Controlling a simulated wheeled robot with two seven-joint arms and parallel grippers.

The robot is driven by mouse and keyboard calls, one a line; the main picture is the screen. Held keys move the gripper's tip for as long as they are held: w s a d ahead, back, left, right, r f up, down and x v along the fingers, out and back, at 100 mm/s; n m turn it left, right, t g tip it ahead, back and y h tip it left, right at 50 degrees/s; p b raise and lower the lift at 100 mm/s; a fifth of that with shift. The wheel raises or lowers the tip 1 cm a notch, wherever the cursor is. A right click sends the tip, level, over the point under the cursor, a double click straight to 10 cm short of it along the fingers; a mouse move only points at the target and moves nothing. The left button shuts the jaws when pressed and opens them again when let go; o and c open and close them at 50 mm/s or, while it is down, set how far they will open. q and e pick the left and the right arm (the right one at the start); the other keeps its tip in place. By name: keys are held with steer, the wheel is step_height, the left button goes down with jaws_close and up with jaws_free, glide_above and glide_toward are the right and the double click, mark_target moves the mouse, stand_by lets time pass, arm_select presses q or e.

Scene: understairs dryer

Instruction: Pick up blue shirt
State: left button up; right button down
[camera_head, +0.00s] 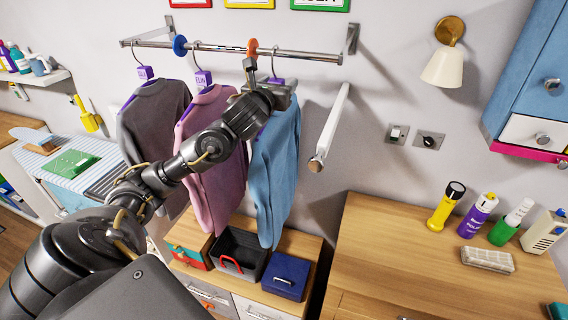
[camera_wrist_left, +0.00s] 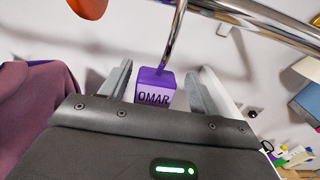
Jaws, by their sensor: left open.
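The blue shirt (camera_head: 273,165) hangs on the wall rail (camera_head: 230,50), rightmost of three garments on hangers. My left gripper (camera_head: 262,85) is in front of the top of its hanger, partly hiding the collar and hanger. In the left wrist view, my open left gripper (camera_wrist_left: 160,88) has one finger on each side of a purple hanger tag (camera_wrist_left: 155,88) reading OMAR, below the metal hook. No contact between fingers and tag shows. The shirt itself is not clearly visible there. My right gripper is not in view.
A pink shirt (camera_head: 212,150) and a dark grey shirt (camera_head: 152,120) hang close on the left. Below are an open dark box (camera_head: 238,252) and a blue case (camera_head: 286,276). A white bar (camera_head: 330,130) juts from the wall at right. A wooden counter (camera_head: 390,265) holds bottles.

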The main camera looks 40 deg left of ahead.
arm_select(q)
steer(key=shift+a, duration=0.1)
steer(key=shift+s+r, duration=0.15)
steer(key=shift+s, duration=0.2)
steer(key=shift+s+r, duration=0.1)
steer(key=shift+s, duration=0.2)
steer(key=shift+c, duration=0.5)
steer(key=shift+s, duration=0.1)
steer(key=shift+c, duration=2.3)
steer(key=shift+w, duration=0.25)
steer(key=shift+c, duration=1.4)
jaws_close()
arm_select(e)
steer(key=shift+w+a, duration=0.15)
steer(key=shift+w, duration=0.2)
